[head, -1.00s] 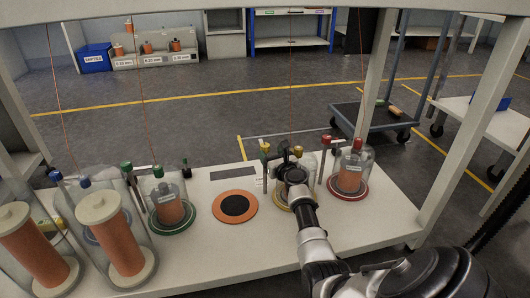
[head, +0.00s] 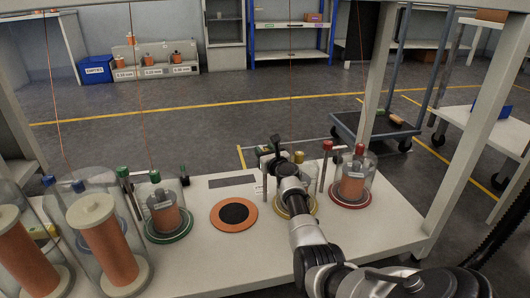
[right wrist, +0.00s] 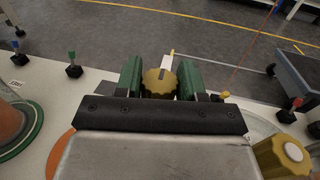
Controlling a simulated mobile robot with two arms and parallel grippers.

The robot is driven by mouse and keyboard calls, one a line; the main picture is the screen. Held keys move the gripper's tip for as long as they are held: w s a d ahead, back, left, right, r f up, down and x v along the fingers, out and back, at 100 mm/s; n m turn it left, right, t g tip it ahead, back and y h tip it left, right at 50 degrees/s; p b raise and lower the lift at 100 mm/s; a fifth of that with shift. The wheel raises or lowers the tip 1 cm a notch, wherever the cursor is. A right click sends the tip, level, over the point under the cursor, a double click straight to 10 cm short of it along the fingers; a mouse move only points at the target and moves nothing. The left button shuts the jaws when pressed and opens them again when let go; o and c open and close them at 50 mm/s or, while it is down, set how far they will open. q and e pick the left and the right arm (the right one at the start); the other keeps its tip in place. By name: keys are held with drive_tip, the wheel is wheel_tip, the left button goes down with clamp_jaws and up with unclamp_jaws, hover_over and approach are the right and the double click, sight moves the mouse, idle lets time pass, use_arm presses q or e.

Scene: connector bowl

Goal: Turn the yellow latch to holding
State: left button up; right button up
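The yellow latch knob (right wrist: 160,82) shows in the right wrist view, with a pale pointer (right wrist: 171,57) directed away from me and slightly right. My right gripper (right wrist: 160,76) has its green fingers on either side of this knob. I see no clear gap, but cannot tell whether the fingers press on it. In the head view my right gripper (head: 270,152) hides most of the latch post. The yellow-topped jar (head: 299,157) stands just right of it, its yellow knob (right wrist: 285,153) also at the right wrist view's lower right. My left gripper is out of view.
The green-topped jar (head: 161,195) and an orange-ringed pad (head: 214,222) are to the left on the white table (head: 205,262). The red-topped jar (head: 353,185) and red latch (head: 326,146) are to the right. Large copper-coloured spools (head: 110,252) stand at front left.

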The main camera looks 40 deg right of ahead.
clamp_jaws()
